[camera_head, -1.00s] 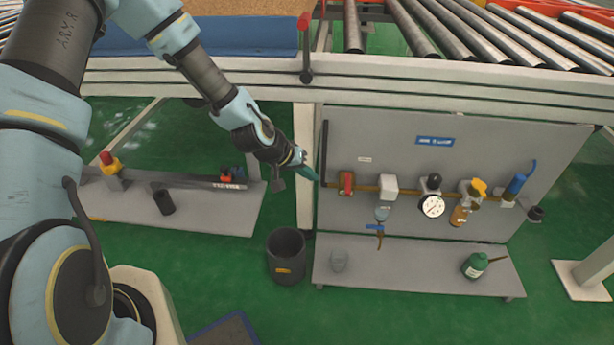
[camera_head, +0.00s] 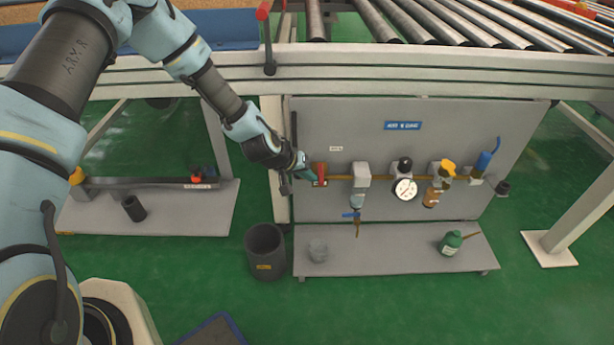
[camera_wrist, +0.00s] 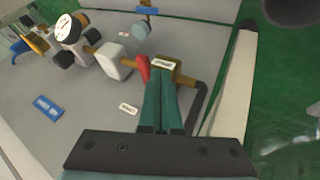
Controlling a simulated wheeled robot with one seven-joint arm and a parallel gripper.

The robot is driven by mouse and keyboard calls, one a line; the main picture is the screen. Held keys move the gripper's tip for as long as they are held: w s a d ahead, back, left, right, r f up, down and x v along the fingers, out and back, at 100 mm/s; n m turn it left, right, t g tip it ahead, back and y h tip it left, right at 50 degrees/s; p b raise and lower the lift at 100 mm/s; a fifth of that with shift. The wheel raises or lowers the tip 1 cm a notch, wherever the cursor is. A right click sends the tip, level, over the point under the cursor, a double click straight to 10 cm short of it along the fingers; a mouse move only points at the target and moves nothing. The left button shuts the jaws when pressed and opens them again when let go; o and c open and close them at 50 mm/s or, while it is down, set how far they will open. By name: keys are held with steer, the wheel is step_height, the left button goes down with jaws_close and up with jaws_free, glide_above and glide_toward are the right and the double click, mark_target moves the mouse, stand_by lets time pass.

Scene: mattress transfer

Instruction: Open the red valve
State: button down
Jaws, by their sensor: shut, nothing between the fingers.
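The red valve (camera_head: 321,169) is on the brass pipe at the left end of the grey panel. Its red handle (camera_wrist: 143,69) shows in the wrist view just left of my fingertips, slanted. My gripper (camera_head: 314,177) is at the valve from the left, with its green fingers closed together and nothing between them. In the wrist view the fingers (camera_wrist: 162,78) reach up to the pipe beside the handle. They look very close to the handle or touching it; I cannot tell which. Part of the valve body is hidden behind the fingertips.
Right of the valve along the pipe are a white box (camera_head: 361,175), a pressure gauge (camera_head: 405,189) and a yellow-knobbed fitting (camera_head: 445,169). A green bottle (camera_head: 451,243) stands on the shelf below. A dark bin (camera_head: 265,252) is on the floor. The roller conveyor's beam (camera_head: 420,70) runs above.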

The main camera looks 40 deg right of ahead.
mark_target(321, 182)
steer(key=shift+s, duration=0.15)
steer(key=s+n+t, duration=0.1)
steer(key=d+n+t+p, duration=0.1)
steer(key=n, duration=0.1)
steer(key=s+d+n+t+p, duration=0.1)
steer(key=n, duration=0.1)
steer(key=shift+s+r+y, duration=0.15)
steer(key=shift+s+y, duration=0.15)
steer(key=s+d+n+t+y+p, duration=0.1)
steer(key=d+n+t+y+p, duration=0.2)
steer(key=n, duration=0.9)
steer(key=d+t+y, duration=0.1)
steer(key=d+y, duration=0.2)
steer(key=d, duration=0.1)
steer(key=shift+d+t, duration=0.25)
steer(key=shift+t, duration=0.05)
steer(key=shift+d, duration=0.15)
steer(key=shift+w, duration=0.25)
